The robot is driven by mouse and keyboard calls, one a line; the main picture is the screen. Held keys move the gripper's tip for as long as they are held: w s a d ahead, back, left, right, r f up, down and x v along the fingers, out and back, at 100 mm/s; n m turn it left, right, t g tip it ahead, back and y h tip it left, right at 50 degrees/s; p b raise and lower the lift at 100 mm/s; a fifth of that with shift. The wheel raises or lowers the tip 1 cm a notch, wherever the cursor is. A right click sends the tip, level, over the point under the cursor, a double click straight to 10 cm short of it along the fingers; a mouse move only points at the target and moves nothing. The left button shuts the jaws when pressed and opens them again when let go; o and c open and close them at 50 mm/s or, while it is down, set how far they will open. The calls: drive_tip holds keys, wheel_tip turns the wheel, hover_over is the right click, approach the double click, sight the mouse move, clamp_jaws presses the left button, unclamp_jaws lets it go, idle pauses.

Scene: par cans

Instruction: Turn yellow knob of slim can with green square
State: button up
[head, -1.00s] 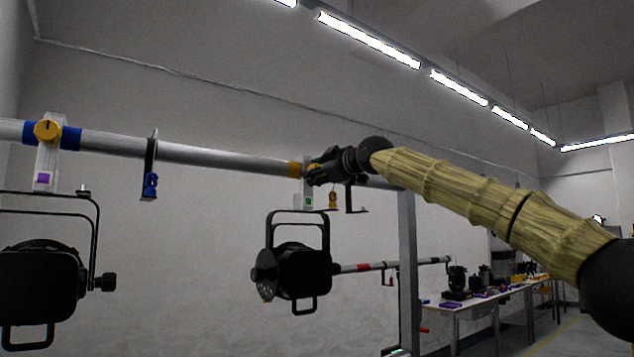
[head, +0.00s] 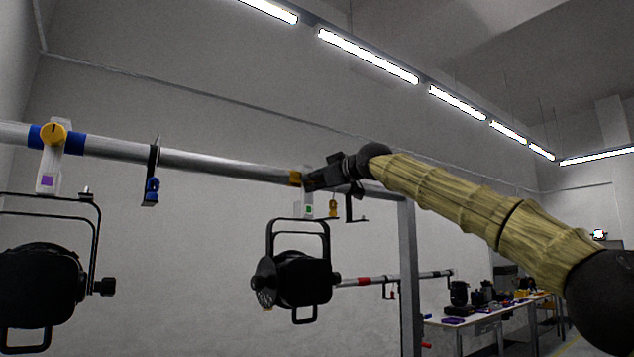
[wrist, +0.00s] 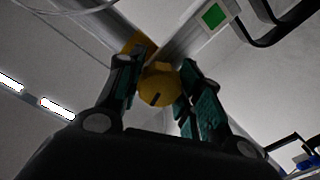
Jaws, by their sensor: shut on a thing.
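The slim black can (head: 300,278) hangs by its yoke from a white clamp on the pipe. The clamp carries a green square (head: 308,209), which also shows in the wrist view (wrist: 213,15). The yellow knob (wrist: 158,88) has a dark mark on its face, pointing toward the lower part of the wrist view. My gripper (wrist: 160,80) has one finger on each side of the knob and is shut on it. In the head view my gripper (head: 310,180) is at the clamp and hides the knob.
Another black can (head: 42,285) hangs at left, with a purple square and a yellow knob (head: 53,134) on its clamp. A blue-fitted hook (head: 151,187) and a small yellow piece (head: 333,208) hang from the pipe (head: 220,165). A cluttered table (head: 485,320) stands behind.

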drive_tip(key=o, duration=1)
drive_tip(key=shift+o, duration=0.2)
drive_tip(key=shift+d, duration=0.1)
drive_tip(key=v, duration=1.2)
